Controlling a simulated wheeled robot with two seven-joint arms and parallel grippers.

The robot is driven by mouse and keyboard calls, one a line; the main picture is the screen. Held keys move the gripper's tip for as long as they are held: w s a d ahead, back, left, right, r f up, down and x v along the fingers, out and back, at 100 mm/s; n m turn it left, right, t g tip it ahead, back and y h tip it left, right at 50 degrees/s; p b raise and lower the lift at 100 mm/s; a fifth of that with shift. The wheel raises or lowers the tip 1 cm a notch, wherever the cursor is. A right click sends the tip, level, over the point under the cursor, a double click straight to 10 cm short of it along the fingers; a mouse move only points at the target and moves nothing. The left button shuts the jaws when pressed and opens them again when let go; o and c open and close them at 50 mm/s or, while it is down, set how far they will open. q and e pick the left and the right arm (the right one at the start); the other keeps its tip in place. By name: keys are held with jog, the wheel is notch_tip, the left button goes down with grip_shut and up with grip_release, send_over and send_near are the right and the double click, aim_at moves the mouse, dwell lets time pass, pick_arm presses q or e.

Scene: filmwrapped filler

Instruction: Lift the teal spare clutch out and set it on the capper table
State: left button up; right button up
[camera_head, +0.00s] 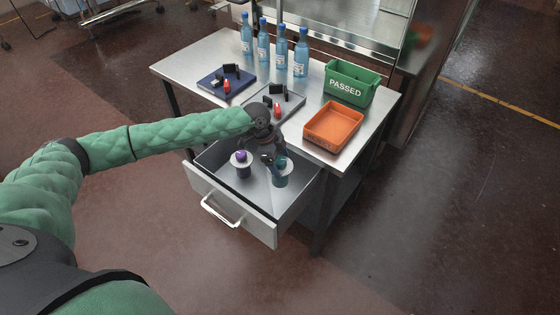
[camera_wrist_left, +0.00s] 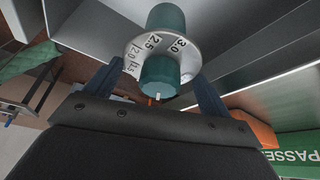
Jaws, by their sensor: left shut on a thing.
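The teal spare clutch (camera_head: 280,178) is at the right side of the open drawer (camera_head: 228,207) in the head view. In the left wrist view the teal clutch (camera_wrist_left: 160,72) shows a white ring marked with numbers. My left gripper (camera_head: 274,160) reaches down into the drawer and is shut on the clutch, with one finger on each side of it. I cannot tell whether the clutch touches the drawer floor. A purple-topped clutch (camera_head: 241,171) stands to its left in the drawer. The capper table (camera_head: 205,56) is the metal table above. My right gripper is out of view.
On the table are several blue bottles (camera_head: 281,48), a dark blue tray (camera_head: 211,85) and a grey tray (camera_head: 298,101) with small parts, an orange tray (camera_head: 333,126) and a green PASSED bin (camera_head: 350,84). Bare tabletop shows at the left. The drawer walls surround the clutches.

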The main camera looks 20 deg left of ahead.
pick_arm(q)
jog(key=shift+r, duration=0.3)
jog(key=shift+r+p, duration=1.25)
jog(key=shift+r, duration=0.05)
